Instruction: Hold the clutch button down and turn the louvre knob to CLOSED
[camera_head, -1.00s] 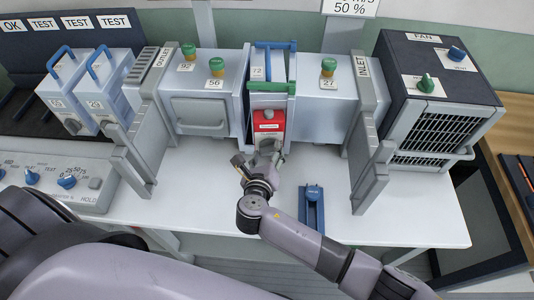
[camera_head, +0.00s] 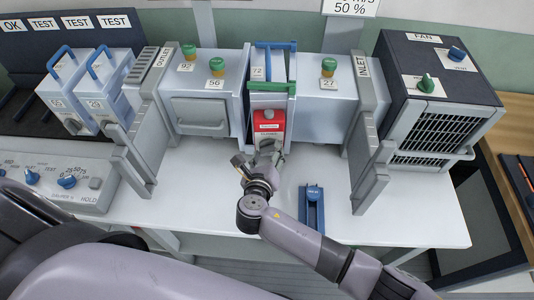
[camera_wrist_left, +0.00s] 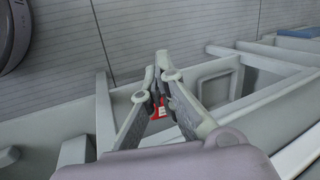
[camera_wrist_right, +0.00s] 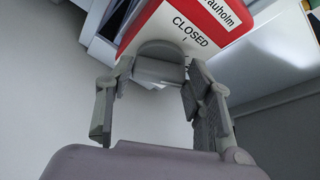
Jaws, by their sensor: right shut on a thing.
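The red damper box (camera_head: 270,121) stands in the middle of the duct, with a small grey round button (camera_head: 268,114) on top; I cannot tell whether it is pressed. My right gripper (camera_head: 267,152) is at its front. In the right wrist view, my right gripper (camera_wrist_right: 163,82) is shut on the grey louvre knob (camera_wrist_right: 160,62), one finger on each side. The word CLOSED (camera_wrist_right: 190,30) shows on the white face just beyond the knob. In the left wrist view, my left gripper (camera_wrist_left: 157,65) has its fingertips close together, with red showing between the fingers; it is hidden in the head view.
A blue tool (camera_head: 313,208) lies on the white table right of my right gripper. Grey clamp-like posts (camera_head: 130,160) stand at both ends of the duct. The fan box (camera_head: 430,100) is on the right, and a control panel (camera_head: 60,180) is on the left.

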